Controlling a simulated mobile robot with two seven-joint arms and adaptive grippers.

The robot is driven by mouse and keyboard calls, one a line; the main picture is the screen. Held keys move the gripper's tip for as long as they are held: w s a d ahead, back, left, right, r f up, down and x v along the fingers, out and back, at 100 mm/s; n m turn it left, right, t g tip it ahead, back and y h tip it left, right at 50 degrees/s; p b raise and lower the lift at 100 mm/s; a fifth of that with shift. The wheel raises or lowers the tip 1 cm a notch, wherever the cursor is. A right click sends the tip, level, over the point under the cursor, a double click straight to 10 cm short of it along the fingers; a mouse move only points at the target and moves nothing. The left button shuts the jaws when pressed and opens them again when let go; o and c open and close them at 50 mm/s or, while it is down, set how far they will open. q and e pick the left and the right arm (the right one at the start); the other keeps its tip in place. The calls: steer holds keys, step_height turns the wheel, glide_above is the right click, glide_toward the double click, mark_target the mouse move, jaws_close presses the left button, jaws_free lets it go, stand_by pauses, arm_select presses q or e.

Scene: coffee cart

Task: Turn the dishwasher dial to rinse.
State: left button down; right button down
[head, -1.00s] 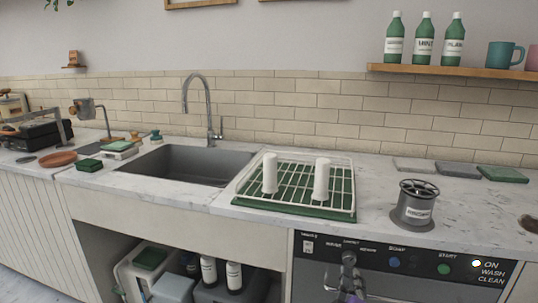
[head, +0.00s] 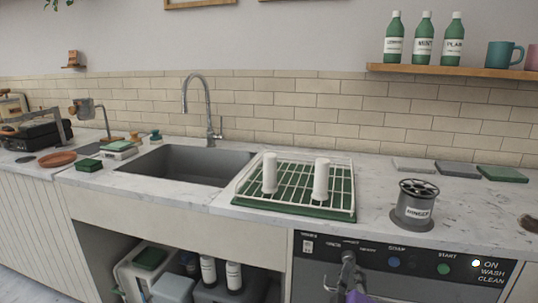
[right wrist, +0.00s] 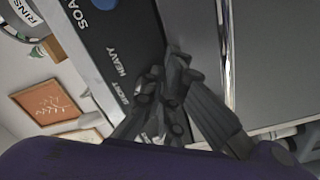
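The dishwasher (head: 430,285) has a dark control panel at the lower right of the head view. My right gripper (head: 347,258) is at the panel's left part, where it covers the dial. In the right wrist view its dark fingers (right wrist: 168,88) are close together in front of the panel (right wrist: 118,35), beside the labels SHORT and HEAVY. The dial and its pointer are hidden behind the fingers, so I cannot tell its setting or whether the fingers grip it. My left gripper is not in view.
A blue SOAP button (head: 394,262) and a green START button (head: 443,268) lie right of the gripper. A white light (head: 476,264) shows beside ON. Above stand a rinser (head: 414,205) and a green tray with a white rack (head: 250,203). An open shelf lies left.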

steer(key=shift+w+a+r, duration=0.15)
steer(key=shift+a+r, duration=0.25)
steer(key=shift+r, duration=0.05)
steer(key=shift+d+r, duration=0.1)
steer(key=shift+r, duration=0.05)
steer(key=shift+d+r+p, duration=0.25)
steer(key=shift+r+p, duration=0.35)
steer(key=shift+p, duration=0.05)
steer(key=shift+d+r, duration=0.1)
steer(key=shift+r, duration=0.2)
steer(key=shift+d, duration=0.1)
stand_by(0.5)
steer(key=shift+s+d, duration=0.2)
steer(key=shift+s, duration=0.1)
steer(key=v, duration=0.6)
steer(key=shift+d+f+p, duration=0.3)
steer(key=shift+f, duration=0.05)
